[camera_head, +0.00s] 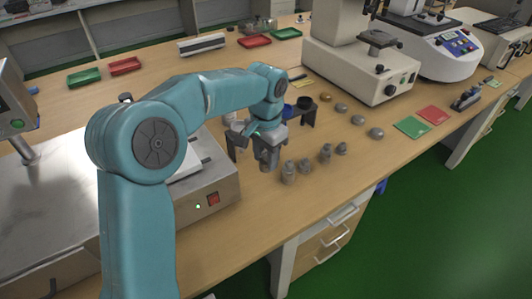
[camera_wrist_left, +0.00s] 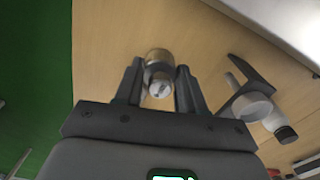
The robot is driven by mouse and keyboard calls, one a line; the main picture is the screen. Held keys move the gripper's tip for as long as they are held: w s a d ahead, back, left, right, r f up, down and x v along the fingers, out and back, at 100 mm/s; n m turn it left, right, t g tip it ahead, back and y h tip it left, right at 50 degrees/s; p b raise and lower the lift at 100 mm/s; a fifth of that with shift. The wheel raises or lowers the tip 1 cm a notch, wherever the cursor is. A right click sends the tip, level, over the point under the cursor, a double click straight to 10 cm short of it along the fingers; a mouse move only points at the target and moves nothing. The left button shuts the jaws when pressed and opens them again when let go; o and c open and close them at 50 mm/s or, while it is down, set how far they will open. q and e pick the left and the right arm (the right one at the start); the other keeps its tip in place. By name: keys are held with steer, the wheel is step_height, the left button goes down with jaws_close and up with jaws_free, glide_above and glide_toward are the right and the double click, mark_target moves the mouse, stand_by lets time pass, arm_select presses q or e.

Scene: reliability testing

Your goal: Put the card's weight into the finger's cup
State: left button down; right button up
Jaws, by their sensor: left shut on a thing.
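My left gripper (camera_head: 268,150) is shut on a grey metal weight (camera_head: 269,164), low over the table's middle. In the left wrist view the gripper (camera_wrist_left: 158,82) has a finger on each side of the knobbed weight (camera_wrist_left: 158,62). Whether the weight touches the table is unclear. A black bracket with a pale cup (camera_head: 236,132) stands left of the gripper, partly hidden; a bracketed cup also shows in the left wrist view (camera_wrist_left: 252,107). A dark cup stand (camera_head: 307,109) is behind the gripper to the right. A green card (camera_head: 412,127) and a red card (camera_head: 433,115) lie far right. My right gripper is out of view.
Several knobbed weights (camera_head: 305,166) stand right of the gripper, near the front edge. Several low round pieces (camera_head: 358,120) lie in a row behind them. A beige machine (camera_head: 360,65) stands behind; a metal-topped box (camera_head: 205,180) is at left.

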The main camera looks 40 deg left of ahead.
arm_select(q)
steer(key=shift+f+b, duration=1.8)
steer(key=shift+f, duration=1.25)
